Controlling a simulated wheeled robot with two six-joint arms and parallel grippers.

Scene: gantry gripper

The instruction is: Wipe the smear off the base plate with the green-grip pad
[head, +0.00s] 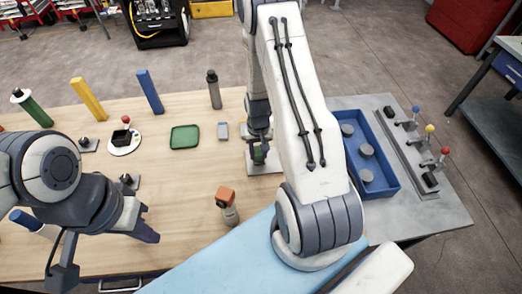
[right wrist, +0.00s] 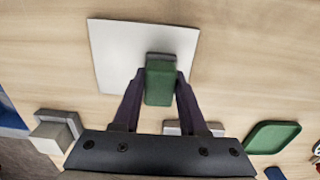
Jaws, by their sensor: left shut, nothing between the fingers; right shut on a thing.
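The base plate is a pale square on the table; it shows in the head view (head: 262,168) and more fully in the right wrist view (right wrist: 115,55). I cannot tell whether the foot touches the plate. In the head view my right gripper (head: 258,150) is partly hidden by its arm. No smear shows on the visible plate; the part under the pad is hidden. My left gripper (head: 147,234) is shut and empty at the front left.
A green tray (head: 185,138) and a small grey block (head: 223,131) lie left of the plate. A blue bin (head: 385,172) with grey cylinders and a row of levers (head: 430,130) are at right.

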